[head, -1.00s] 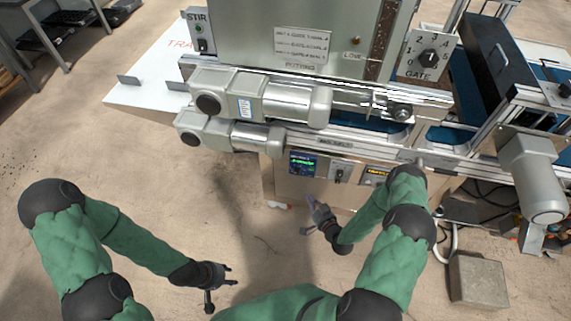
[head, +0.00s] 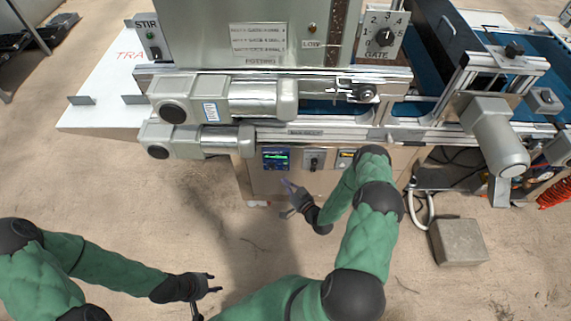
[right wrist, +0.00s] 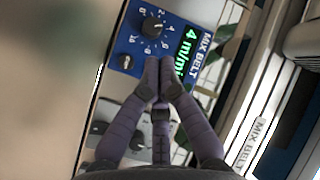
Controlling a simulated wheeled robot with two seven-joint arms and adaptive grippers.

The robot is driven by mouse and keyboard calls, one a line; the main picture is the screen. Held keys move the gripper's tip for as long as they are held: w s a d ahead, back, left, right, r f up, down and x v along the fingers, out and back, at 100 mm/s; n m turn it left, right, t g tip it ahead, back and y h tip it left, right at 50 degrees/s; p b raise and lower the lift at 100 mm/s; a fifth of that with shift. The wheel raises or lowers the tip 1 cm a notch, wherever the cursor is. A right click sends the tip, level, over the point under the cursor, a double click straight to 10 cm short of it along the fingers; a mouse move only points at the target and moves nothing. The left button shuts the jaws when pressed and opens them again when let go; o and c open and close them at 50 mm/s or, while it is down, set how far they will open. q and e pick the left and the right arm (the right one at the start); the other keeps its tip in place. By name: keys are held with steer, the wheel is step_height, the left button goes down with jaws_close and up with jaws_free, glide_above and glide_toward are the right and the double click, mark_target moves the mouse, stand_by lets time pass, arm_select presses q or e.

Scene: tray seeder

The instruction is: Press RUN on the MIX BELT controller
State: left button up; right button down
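The MIX BELT controller (head: 275,159) is a small blue box with a lit green display on the machine's front panel. In the right wrist view the controller (right wrist: 128,45) shows a black dial, a "4 m/min" display and its name. My right gripper (head: 286,184) is just below and in front of the controller. In the right wrist view its fingertips are together, empty, and cover part of the controller's lower edge. My left gripper (head: 215,283) is open and empty over the floor.
The floor before the machine is clear.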

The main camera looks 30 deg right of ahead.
mark_target(286, 163)
steer(key=shift+w+d+b, duration=0.3)
steer(key=shift+w+d, duration=0.2)
steer(key=shift+w, duration=0.3)
steer(key=shift+w+d+b, duration=0.25)
steer(key=shift+w+d, duration=0.25)
steer(key=shift+w, duration=0.35)
steer(key=shift+w+d+b, duration=0.3)
steer(key=shift+w+d, duration=0.2)
steer(key=shift+w, duration=0.3)
steer(key=shift+w+d+b, duration=0.2)
steer(key=shift+w+b, duration=0.1)
steer(key=shift+w, duration=0.05)
